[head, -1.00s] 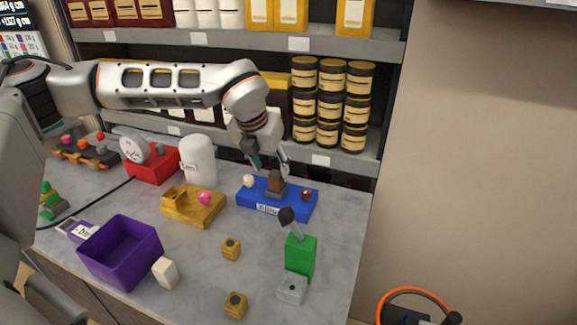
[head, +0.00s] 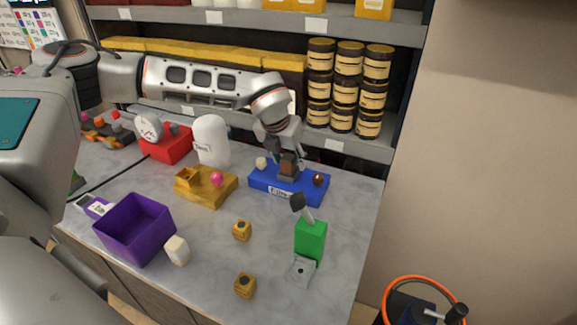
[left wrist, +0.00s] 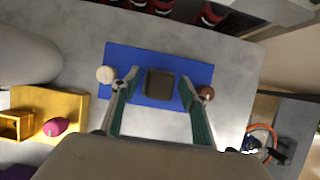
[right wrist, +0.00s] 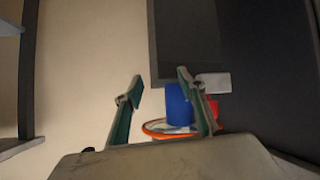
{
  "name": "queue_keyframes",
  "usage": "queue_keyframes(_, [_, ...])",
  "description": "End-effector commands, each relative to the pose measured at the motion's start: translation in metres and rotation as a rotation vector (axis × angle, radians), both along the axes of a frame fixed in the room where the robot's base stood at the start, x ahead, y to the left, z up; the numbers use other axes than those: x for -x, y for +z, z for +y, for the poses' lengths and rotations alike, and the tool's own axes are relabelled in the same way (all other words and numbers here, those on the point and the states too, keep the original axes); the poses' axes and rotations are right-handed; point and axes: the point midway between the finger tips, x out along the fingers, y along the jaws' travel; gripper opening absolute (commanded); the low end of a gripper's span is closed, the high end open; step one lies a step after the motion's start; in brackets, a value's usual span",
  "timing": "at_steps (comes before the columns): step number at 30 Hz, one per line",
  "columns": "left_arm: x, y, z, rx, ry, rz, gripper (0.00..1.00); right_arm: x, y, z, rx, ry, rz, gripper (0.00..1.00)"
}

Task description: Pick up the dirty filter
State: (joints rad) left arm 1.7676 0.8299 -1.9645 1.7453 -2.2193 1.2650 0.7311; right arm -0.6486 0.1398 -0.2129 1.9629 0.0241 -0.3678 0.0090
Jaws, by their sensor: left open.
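The dirty filter is probably the brown block (head: 289,164) standing on the blue base (head: 262,184); a grey piece shows below it. In the left wrist view its dark square top (left wrist: 160,84) lies between my left fingertips. My left gripper (head: 286,150) is open, directly above and around the block, with a gap on each side of it in the wrist view. A white knob (left wrist: 105,74) and a brown knob (left wrist: 206,93) sit beside the fingers. My right gripper (right wrist: 160,88) is open and empty, away from the table, and does not show in the head view.
A yellow part (head: 206,188) with a pink knob, a white canister (head: 211,140) and a red gauge unit (head: 166,145) stand left. A green block (head: 310,241) with a dark lever is in front. A purple bin (head: 134,228) is front left. Shelves with jars (head: 346,88) rise behind.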

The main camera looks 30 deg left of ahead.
Motion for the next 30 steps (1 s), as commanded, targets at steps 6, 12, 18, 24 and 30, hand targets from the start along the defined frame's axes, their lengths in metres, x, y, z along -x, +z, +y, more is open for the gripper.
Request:
queue_keyframes(6, [0.000, 0.000, 0.000, 0.000, 0.000, 0.000, 0.16, -0.001, 0.001, 0.000, -0.001, 0.000, -0.002, 0.40])
queue_keyframes(12, [0.000, 0.001, 0.000, 0.000, 0.000, -0.001, 0.02, -0.001, 0.001, 0.000, -0.001, 0.000, -0.002, 0.40])
queue_keyframes(18, [0.000, 0.002, 0.000, 0.000, 0.000, -0.001, 0.02, 0.000, 0.000, 0.000, 0.000, 0.000, -0.001, 0.40])
queue_keyframes(24, [-0.001, 0.014, 0.000, 0.001, 0.000, -0.003, 0.02, 0.000, -0.001, 0.000, 0.000, 0.000, 0.001, 0.40])
queue_keyframes(30, [-0.001, 0.045, 0.000, 0.001, 0.001, -0.005, 0.02, 0.001, -0.003, 0.000, 0.001, 0.000, 0.003, 0.40])
